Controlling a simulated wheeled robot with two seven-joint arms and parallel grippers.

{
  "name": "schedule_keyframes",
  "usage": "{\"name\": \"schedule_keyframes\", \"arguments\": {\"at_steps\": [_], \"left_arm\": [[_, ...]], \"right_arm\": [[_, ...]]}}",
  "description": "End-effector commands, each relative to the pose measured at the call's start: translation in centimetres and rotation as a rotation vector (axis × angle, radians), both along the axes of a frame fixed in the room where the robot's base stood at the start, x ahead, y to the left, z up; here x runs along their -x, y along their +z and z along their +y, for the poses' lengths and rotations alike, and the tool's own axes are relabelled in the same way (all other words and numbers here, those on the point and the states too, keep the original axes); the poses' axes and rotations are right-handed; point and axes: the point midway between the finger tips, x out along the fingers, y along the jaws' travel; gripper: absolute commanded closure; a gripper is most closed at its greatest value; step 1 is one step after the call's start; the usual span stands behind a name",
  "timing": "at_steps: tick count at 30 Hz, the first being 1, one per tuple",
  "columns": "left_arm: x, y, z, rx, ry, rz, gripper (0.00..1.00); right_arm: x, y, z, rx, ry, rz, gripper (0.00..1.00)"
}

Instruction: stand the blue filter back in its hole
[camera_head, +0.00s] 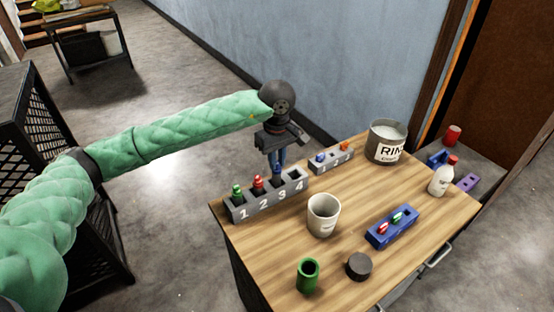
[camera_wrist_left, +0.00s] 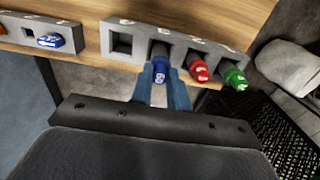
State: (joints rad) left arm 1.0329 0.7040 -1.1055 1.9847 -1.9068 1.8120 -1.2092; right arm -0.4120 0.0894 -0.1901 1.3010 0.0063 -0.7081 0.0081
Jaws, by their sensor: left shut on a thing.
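The grey holder (camera_head: 240,213) stands at the left edge of the wooden table, its holes numbered 1 to 4. A green filter (camera_head: 237,191) stands in hole 1 and a red filter (camera_head: 258,182) in hole 2. Hole 4 (camera_wrist_left: 122,44) is empty. My left gripper (camera_head: 277,162) points down over hole 3, shut on the blue filter (camera_wrist_left: 161,72). The filter looks upright, its dark lower part at or inside hole 3; I cannot tell how deep it sits. My right gripper is not in view.
A smaller grey holder (camera_head: 331,160), a white cup (camera_head: 323,215), a RIN tin (camera_head: 387,142), a blue holder (camera_head: 392,228), a green cylinder (camera_head: 308,275), a dark round cap (camera_head: 359,266) and a white bottle (camera_head: 443,177) stand on the table.

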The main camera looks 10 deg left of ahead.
Motion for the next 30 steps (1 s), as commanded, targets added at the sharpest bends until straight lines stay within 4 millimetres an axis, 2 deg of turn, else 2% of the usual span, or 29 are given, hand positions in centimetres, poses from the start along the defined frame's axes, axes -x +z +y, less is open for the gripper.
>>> {"name": "schedule_keyframes", "arguments": {"at_steps": [12,30], "left_arm": [[-0.01,-0.67,0.01,0.0,0.0,0.0,1.0],[-0.01,-0.71,0.01,0.0,0.0,0.0,1.0]], "right_arm": [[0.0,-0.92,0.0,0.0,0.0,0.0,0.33],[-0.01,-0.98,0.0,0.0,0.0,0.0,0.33]]}}
